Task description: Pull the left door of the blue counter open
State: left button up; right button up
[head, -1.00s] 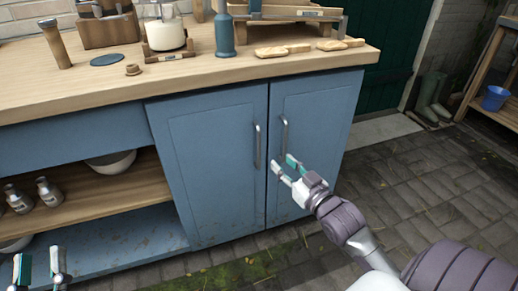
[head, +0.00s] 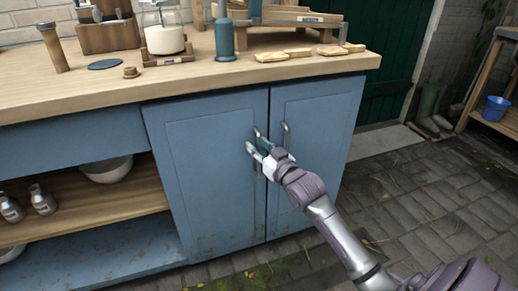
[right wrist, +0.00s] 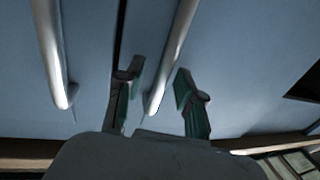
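The blue counter (head: 330,91) has two blue doors, both shut. The left door (head: 200,185) has a vertical metal handle (head: 258,170) near its right edge. My right gripper (head: 256,142) is at this handle, with its fingers apart. In the right wrist view, which is upside down, the left door's handle (right wrist: 172,60) lies between the open fingertips (right wrist: 158,88), nearer one of them, with a gap to the other. My left gripper is out of view.
The right door (head: 315,150) has its own handle (head: 286,132), close beside my right gripper; it also shows in the right wrist view (right wrist: 52,50). Open shelves with bottles (head: 42,200) and a bowl (head: 107,168) are at left. The paved floor in front is clear.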

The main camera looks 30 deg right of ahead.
jog(key=shift+c, duration=0.3)
grip_shut()
